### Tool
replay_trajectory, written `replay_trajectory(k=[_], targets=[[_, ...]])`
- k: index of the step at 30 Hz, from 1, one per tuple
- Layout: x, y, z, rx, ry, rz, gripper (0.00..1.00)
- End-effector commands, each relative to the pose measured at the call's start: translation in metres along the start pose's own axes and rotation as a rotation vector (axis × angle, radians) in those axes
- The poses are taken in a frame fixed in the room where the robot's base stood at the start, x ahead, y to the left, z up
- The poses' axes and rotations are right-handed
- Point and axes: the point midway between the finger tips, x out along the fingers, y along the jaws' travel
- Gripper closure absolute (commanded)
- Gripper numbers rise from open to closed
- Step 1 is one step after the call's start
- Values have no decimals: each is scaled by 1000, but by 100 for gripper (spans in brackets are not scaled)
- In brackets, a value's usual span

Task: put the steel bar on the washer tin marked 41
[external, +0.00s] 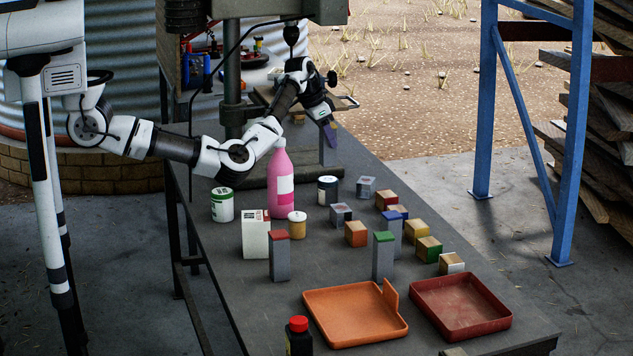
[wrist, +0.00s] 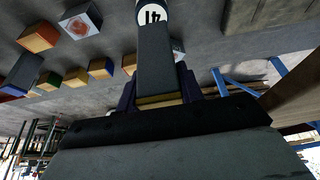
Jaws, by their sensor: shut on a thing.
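My gripper (external: 328,134) is high over the far part of the bench, with purple fingers pointing down. In the wrist view my gripper (wrist: 157,92) is shut on a long grey steel bar (wrist: 155,65) with a yellow end near the fingers.
A pink bottle (external: 281,182), a green-lidded tin (external: 222,205) and a white box (external: 256,234) stand nearby. Upright grey bars with red (external: 279,260), green (external: 383,258) and blue tops stand among several small blocks. Orange (external: 340,310) and red trays lie nearer.

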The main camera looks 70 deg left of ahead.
Motion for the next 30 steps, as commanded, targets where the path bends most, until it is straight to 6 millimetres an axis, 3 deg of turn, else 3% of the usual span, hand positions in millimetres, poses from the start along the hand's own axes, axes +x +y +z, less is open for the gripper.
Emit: replay_trajectory(k=[10,20,21,26,30], targets=[[34,1,14,1,1,0,94],[38,0,16,1,1,-1,94],[39,0,16,1,0,-1,62],[38,0,16,1,1,-1,41],[38,0,16,1,1,-1,41]])
